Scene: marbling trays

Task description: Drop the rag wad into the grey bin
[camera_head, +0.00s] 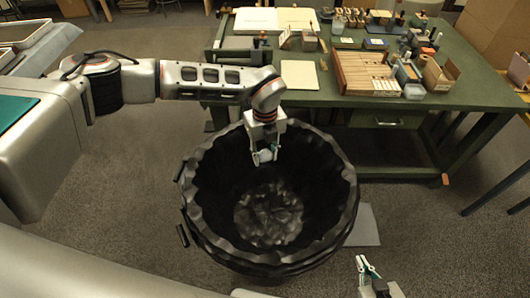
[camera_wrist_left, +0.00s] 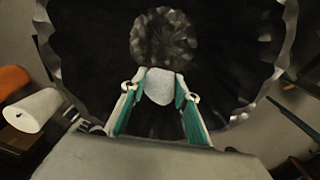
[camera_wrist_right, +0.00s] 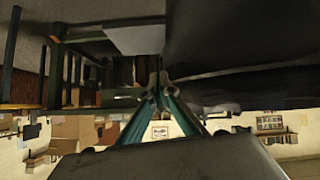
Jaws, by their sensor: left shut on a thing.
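The rag wad (camera_wrist_left: 160,88) is a pale, whitish lump between the fingertips of my left gripper (camera_wrist_left: 161,80). In the head view my left gripper (camera_head: 264,157) is shut on it and points down over the mouth of the bin. The bin (camera_head: 338,180) is a large round container, dark grey to black, with a crumpled liner and a wavy rim. It stands on the floor, and its dark wall fills much of the left wrist view (camera_wrist_left: 85,50). My right gripper (camera_head: 367,268) is low in the head view, right of the bin, with its fingertips together and empty.
A green worktable (camera_head: 470,92) stands behind the bin, carrying a wooden slatted rack (camera_head: 365,75), an open book (camera_head: 275,20), a pale sheet (camera_head: 299,75) and several small boxes. A grey flat plate (camera_head: 364,226) lies on the floor beside the bin. Carpet right of it is clear.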

